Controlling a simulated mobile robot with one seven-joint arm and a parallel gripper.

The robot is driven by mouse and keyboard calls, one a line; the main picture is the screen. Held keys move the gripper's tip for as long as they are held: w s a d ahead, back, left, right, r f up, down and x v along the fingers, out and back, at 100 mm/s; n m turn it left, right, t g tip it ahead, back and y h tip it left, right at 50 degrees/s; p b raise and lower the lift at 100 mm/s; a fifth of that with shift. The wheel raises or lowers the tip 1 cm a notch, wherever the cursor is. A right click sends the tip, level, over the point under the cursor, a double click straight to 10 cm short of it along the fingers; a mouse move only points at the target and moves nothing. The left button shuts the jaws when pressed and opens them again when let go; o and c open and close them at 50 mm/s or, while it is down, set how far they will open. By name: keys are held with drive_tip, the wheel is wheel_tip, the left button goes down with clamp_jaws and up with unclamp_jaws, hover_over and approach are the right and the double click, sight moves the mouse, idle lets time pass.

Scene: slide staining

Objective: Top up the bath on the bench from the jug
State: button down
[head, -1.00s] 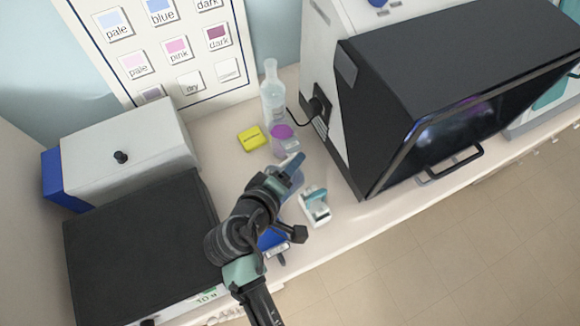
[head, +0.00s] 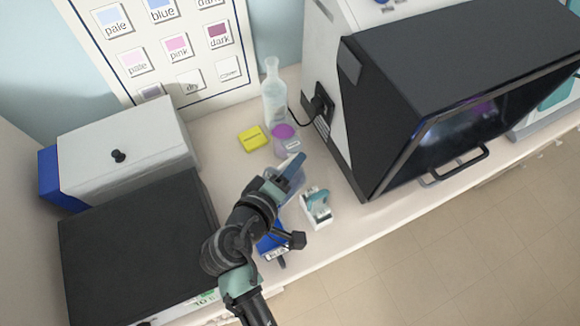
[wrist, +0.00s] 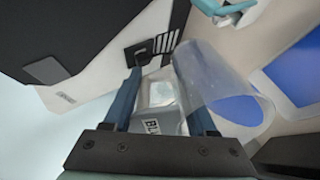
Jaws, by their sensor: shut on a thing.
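My gripper (head: 290,168) is over the bench, its blue fingers seen from above. In the wrist view the fingers (wrist: 163,112) are on either side of a grey piece with a label starting "BL". A clear, see-through vessel, apparently the jug (wrist: 222,88), is beside the right finger and looks tilted, its round rim toward the lower right. It shows partly behind the gripper in the head view (head: 291,188). The grip on it is partly hidden. A clear vessel with purple in it (head: 284,133) stands just behind the gripper; I cannot tell whether it is the bath.
A clear bottle (head: 274,100) and a yellow block (head: 252,138) stand behind. A white holder with a teal part (head: 317,207) is right of the gripper, a blue item (head: 270,243) in front. A large black-fronted machine (head: 440,80) bounds the right, a dark box (head: 135,245) the left.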

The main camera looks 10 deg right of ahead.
drive_tip(key=shift+s+a+f+t+h+b, duration=0.25)
drive_tip(key=shift+t+h+b, duration=0.3)
drive_tip(key=shift+b, duration=1.55)
drive_tip(key=shift+s+a+f+t+h+b, duration=0.1)
drive_tip(key=shift+s+a+t+h+b, duration=0.45)
drive_tip(key=shift+b, duration=1.55)
idle(0.7)
drive_tip(key=shift+w+d+r+p, duration=0.35)
drive_tip(key=shift+d+p, duration=0.05)
drive_tip(key=shift+p, duration=0.65)
drive_tip(key=shift+f+y, duration=0.2)
drive_tip(key=shift+y, duration=0.1)
drive_tip(key=shift+w+r+g+p, duration=0.15)
drive_tip(key=shift+g+p, duration=0.15)
drive_tip(key=shift+p, duration=0.2)
drive_tip(key=shift+d+r+p, duration=0.15)
drive_tip(key=shift+d+p, duration=0.05)
drive_tip(key=shift+p, duration=0.9)
drive_tip(key=p, duration=0.1)
drive_tip(key=g+y+p, duration=0.1)
drive_tip(key=p, duration=0.1)
drive_tip(key=shift+w+d+r, duration=0.1)
drive_tip(key=shift+w+d, duration=0.1)
drive_tip(key=shift+w, duration=0.05)
drive_tip(key=shift+f+g+y+p, duration=0.2)
drive_tip(key=shift+g+y+p, duration=0.1)
drive_tip(key=shift+p, duration=0.1)
drive_tip(key=shift+w+d+r+p, duration=0.1)
drive_tip(key=shift+r+p, duration=0.1)
drive_tip(key=shift+p, duration=0.5)
